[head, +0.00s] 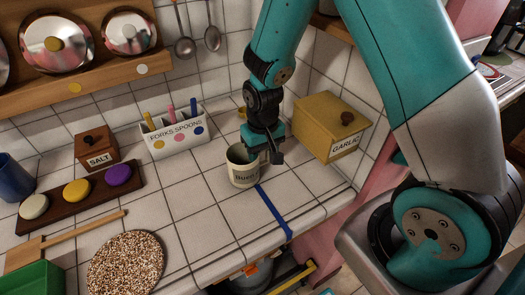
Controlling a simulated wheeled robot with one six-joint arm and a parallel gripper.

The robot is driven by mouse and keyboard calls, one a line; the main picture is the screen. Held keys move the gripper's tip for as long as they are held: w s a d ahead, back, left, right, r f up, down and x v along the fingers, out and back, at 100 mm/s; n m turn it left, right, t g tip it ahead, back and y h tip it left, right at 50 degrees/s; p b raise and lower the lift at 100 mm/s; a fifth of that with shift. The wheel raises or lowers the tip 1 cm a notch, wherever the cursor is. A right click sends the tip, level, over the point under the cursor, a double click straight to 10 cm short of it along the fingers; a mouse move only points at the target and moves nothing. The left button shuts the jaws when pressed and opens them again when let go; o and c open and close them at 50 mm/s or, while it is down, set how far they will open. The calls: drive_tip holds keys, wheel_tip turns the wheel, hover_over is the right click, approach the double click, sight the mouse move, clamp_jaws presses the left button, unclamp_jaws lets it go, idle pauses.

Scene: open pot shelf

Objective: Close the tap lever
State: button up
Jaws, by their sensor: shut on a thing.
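No tap or tap lever can be made out in the head view. My gripper (268,156) is low over the tiled counter, at the right side of a cream mug (244,174) with dark lettering. It is shut on the mug, at its upper right side. The fingers are small and dark, so the exact grip on the rim or handle cannot be told. The mug looks upright, on or just above the counter.
A yellow GARLIC box (333,125) stands close to the right of my gripper. A white forks-and-spoons holder (177,138) and SALT box (97,147) stand left. A blue strip (273,211) crosses the counter near its front edge. A speckled round mat (126,265) lies front left.

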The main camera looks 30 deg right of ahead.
drive_tip(key=shift+f, duration=0.2)
drive_tip(key=o, duration=1.3)
drive_tip(key=shift+r, duration=0.15)
